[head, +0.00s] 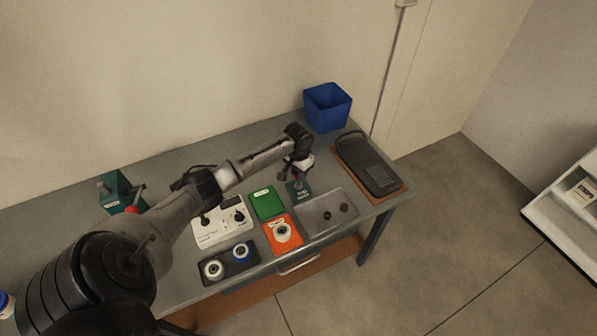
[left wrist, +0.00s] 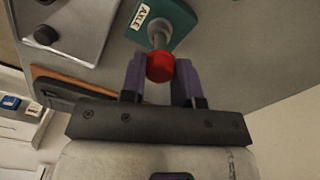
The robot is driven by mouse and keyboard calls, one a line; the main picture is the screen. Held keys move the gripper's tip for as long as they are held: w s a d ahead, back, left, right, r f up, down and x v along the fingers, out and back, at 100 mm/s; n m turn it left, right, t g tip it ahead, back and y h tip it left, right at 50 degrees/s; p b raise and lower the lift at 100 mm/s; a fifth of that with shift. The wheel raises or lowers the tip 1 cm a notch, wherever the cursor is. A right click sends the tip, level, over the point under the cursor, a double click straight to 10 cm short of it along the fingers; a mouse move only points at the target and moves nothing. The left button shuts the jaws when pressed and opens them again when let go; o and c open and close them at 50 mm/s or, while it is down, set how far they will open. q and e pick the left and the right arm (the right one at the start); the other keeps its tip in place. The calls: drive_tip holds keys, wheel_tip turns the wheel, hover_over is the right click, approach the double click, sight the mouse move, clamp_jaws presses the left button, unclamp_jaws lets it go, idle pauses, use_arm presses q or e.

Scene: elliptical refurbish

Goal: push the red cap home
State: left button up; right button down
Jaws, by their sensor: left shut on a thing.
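The red cap (left wrist: 160,67) sits between the two purple fingers of my left gripper (left wrist: 160,78) in the left wrist view. The gripper is shut on it. The cap is at the end of a grey shaft (left wrist: 158,34) that rises from a teal block (left wrist: 178,22) labelled AXLE. Cap and shaft look in line; how deep the cap sits on the shaft I cannot tell. In the head view my left gripper (head: 297,174) points down over the teal block (head: 304,192), and the cap is too small to make out. My right gripper is not in view.
A green box (head: 268,202), an orange plate (head: 272,240) and a white panel (head: 211,235) are to the left. A black device (head: 368,165) and a blue bin (head: 327,108) stand right and behind.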

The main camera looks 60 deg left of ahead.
use_arm(q)
drive_tip(key=shift+f, duration=0.3)
idle(0.5)
drive_tip(key=shift+f, duration=0.35)
idle(0.4)
drive_tip(key=o, duration=0.9)
drive_tip(key=shift+o, duration=0.2)
drive_tip(key=shift+r, duration=0.15)
drive_tip(key=shift+r, duration=0.3)
wheel_tip(320, 180, up, 13)
